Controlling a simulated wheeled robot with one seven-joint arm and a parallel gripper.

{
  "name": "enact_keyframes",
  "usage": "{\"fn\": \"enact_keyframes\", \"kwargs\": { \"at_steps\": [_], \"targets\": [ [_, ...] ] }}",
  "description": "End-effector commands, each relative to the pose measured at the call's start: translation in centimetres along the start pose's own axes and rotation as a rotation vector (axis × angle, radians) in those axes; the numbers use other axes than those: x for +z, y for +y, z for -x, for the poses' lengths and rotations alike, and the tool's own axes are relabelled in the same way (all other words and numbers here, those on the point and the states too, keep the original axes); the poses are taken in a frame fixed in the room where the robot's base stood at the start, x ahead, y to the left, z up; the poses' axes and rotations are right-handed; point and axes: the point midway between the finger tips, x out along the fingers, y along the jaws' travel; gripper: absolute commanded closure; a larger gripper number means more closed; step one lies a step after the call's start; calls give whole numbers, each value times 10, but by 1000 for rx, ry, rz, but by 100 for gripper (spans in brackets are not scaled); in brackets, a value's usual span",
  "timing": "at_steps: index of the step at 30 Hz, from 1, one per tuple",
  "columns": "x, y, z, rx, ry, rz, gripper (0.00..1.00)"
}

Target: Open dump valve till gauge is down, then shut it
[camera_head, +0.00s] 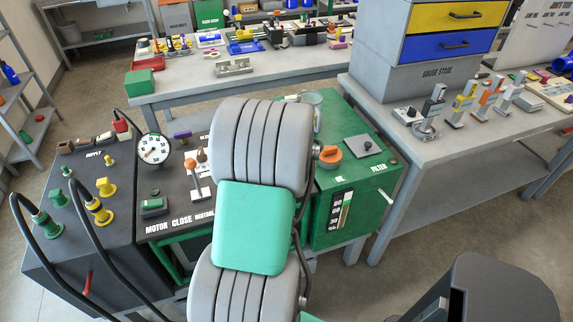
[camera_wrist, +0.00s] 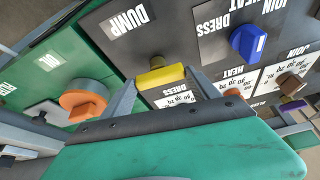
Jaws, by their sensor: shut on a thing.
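In the wrist view, a yellow valve knob (camera_wrist: 160,76) stands beside the upside-down DUMP label (camera_wrist: 128,20) on the dark panel. My gripper (camera_wrist: 163,84) has a grey finger on either side of this knob and is shut on it. In the head view, my grey and green arm hides the knob and the gripper. The round white pressure gauge (camera_head: 153,149) shows in the head view at the left of the arm. It has a red needle, but its exact reading is too small to tell.
In the wrist view, a blue selector knob (camera_wrist: 248,42) is at the right and an orange cap (camera_wrist: 83,103) at the left, close to my fingers. In the head view, an orange-knobbed lever (camera_head: 191,165) stands left of my arm. Black hoses (camera_head: 88,200) arch over the left panel.

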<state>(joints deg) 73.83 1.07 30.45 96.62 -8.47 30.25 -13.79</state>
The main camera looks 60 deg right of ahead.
Motion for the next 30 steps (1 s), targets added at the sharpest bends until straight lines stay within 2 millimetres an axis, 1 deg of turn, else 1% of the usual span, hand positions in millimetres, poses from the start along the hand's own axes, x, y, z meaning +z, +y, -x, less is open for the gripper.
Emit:
{"fn": "enact_keyframes", "kwargs": {
  "at_steps": [1,6,12,26,27,30],
  "targets": [
    [-3,3,1,-7,9,23,71],
    [-3,3,1,-38,8,102,71],
    [-3,3,2,-59,6,152,72],
    [-2,3,1,-66,2,166,72],
    [-2,3,1,-66,1,165,31],
    [-1,3,1,-66,1,165,23]
  ]
}}
